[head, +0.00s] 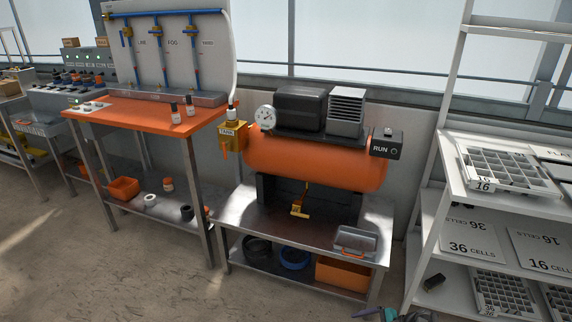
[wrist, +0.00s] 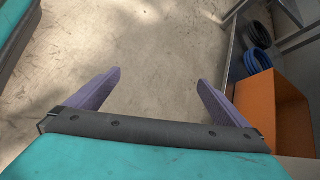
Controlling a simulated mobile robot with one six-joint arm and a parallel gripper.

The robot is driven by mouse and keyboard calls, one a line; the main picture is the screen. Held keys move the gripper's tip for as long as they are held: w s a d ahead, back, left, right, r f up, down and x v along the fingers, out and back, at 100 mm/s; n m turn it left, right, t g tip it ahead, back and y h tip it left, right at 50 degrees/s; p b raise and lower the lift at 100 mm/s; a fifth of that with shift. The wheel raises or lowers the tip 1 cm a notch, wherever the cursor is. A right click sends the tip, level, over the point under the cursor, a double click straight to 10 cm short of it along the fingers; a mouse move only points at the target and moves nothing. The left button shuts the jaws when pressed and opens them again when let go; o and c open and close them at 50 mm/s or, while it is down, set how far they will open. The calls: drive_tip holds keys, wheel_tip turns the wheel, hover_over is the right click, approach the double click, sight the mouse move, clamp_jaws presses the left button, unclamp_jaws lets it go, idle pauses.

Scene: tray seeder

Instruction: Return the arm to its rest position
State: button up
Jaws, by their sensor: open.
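My gripper (wrist: 155,95) shows in the wrist view with its two purple fingers spread wide apart. It is open and nothing is between the fingers. It points down over bare concrete floor. In the head view only a small part of my arm shows at the bottom edge, right of the middle, in front of the steel compressor stand (head: 240,212). The rest of my arm is out of that view.
An orange bin (wrist: 272,110) and coiled hoses (wrist: 258,62) lie on the stand's lower shelf, right of my gripper. An orange compressor tank (head: 310,162) sits on top. A white tray rack (head: 424,225) stands right, an orange bench (head: 130,112) left. Floor between is clear.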

drive_tip(key=s+a+r+n+g+h+p, duration=0.25)
drive_tip(key=s+a+n+p, duration=0.2)
drive_tip(key=s, duration=0.35)
drive_tip(key=s+a+r+n+g+h+p, duration=0.1)
drive_tip(key=s+a+r+n+g+p, duration=0.25)
drive_tip(key=s+a, duration=0.3)
drive_tip(key=s+r+n+g+h+p, duration=0.1)
drive_tip(key=s+r+n+h+p, duration=0.2)
drive_tip(key=s, duration=0.4)
drive_tip(key=s+r+n+g+h+p, duration=0.1)
drive_tip(key=s+r+n+h+p, duration=0.2)
drive_tip(key=s+n, duration=0.3)
drive_tip(key=shift+s+r+p, duration=0.3)
drive_tip(key=shift+s+r, duration=0.15)
drive_tip(key=shift+r, duration=0.1)
drive_tip(key=shift+c, duration=0.4)
